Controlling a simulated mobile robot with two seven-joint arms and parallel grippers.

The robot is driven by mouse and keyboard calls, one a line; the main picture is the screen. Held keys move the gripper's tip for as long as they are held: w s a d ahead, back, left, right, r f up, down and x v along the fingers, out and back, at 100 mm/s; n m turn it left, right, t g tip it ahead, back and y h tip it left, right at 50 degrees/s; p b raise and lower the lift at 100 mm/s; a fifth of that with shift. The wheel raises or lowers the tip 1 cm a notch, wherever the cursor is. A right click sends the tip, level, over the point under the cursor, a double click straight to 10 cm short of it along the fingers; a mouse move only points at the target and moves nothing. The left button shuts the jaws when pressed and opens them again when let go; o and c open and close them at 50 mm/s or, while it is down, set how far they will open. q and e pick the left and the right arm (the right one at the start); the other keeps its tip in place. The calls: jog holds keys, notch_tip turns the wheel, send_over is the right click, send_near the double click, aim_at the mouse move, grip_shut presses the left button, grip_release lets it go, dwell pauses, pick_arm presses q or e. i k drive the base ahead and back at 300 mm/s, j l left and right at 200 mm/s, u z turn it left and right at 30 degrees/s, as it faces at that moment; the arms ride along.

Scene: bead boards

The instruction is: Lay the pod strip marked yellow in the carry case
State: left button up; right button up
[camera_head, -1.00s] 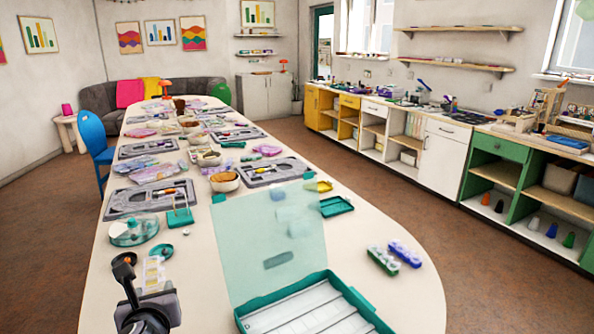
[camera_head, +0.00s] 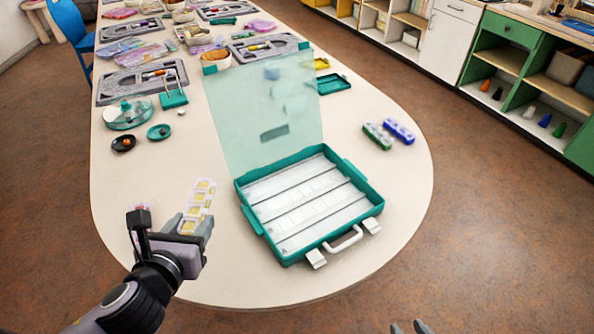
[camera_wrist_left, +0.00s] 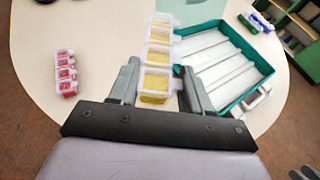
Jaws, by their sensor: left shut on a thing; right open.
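My left gripper (camera_head: 190,228) is shut on the pod strip marked yellow (camera_head: 200,200), a row of clear pods with yellow in them. In the left wrist view the strip (camera_wrist_left: 157,55) sticks out away from me between the two fingers (camera_wrist_left: 155,88). The teal carry case (camera_head: 372,205) stands open just right of the strip, its clear lid raised at the back. Its white floor has several long lanes with no strip in them. My right gripper (camera_head: 410,328) shows only its fingertips at the bottom edge, open and away from the case.
A red pod strip (camera_wrist_left: 65,73) lies left of my left gripper in the left wrist view. Green (camera_head: 377,136) and blue (camera_head: 399,131) strips lie right of the case. Small dark dishes (camera_head: 124,144), a round teal-based container (camera_head: 128,115) and grey trays (camera_head: 140,82) stand further back.

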aim_at(321, 233)
jog(key=z, duration=0.8)
jog(key=j+z, duration=0.25)
jog(key=z, duration=0.15)
jog(key=k+j+z, duration=0.1)
jog(key=j+z, duration=0.15)
jog(key=z, duration=0.15)
jog(key=k+j+z, duration=0.25)
jog(key=j, duration=0.15)
jog(key=k+j+z, duration=0.2)
jog(key=j, duration=0.15)
jog(key=k+j+z, duration=0.25)
jog(key=k+j, duration=0.35)
jog(key=j, duration=0.15)
jog(key=k+j+z, duration=0.1)
jog(key=k+j, duration=0.25)
jog(key=j, duration=0.15)
